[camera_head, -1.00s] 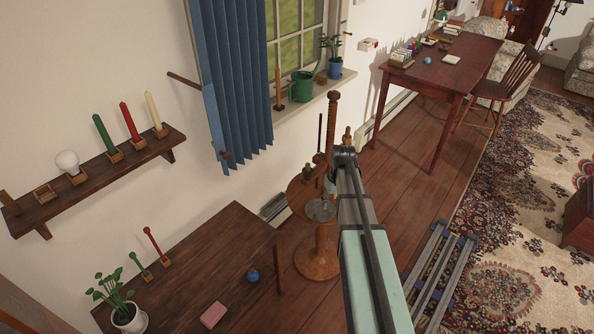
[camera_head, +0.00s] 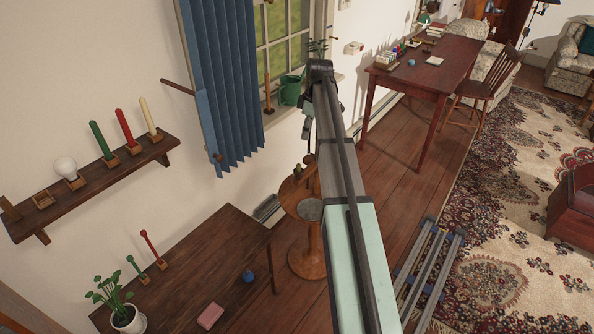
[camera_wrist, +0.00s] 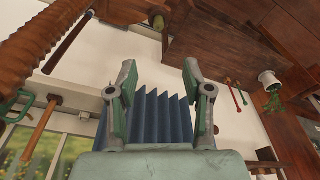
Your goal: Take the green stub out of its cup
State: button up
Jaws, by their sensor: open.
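Two green things stand upright in wooden cups, and I cannot tell for sure which is the stub. A thick green stick (camera_head: 101,138) stands in a cup on the wall shelf. A thin green stick (camera_head: 136,266) with a rounded top stands in a small cup on the low table. My gripper (camera_wrist: 160,65) is open and empty in the wrist view, with the blue curtain behind its fingers. In the head view my arm reaches up in front of the window, far right of both green things. The gripper is mostly hidden behind the arm there.
The shelf (camera_head: 60,212) also holds red and cream sticks, a white bulb and an empty cup. The low table (camera_head: 215,250) holds a thin red stick (camera_head: 152,247), a plant (camera_head: 112,295), a blue ball (camera_head: 248,276) and a pink block (camera_head: 210,315). A round wooden stand (camera_head: 300,200) is beside my arm.

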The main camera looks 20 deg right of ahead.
jog(key=p, duration=0.3)
send_over(299, 165)
jog(key=f, duration=0.7)
jog(key=d+f, duration=0.1)
jog(key=f, duration=0.3)
jog(key=shift+s, duration=0.3)
jog(key=shift+w+a+f+p, duration=0.15)
jog(key=shift+f+p, duration=0.25)
jog(key=shift+f, duration=0.45)
jog(key=shift+w+a+f+p, duration=0.15)
jog(key=shift+f+p, duration=0.25)
jog(key=shift+f, duration=0.5)
jog(key=shift+w+a+f+p, duration=0.15)
jog(key=shift+f+p, duration=0.25)
jog(key=shift+f, duration=0.45)
grip_shut()
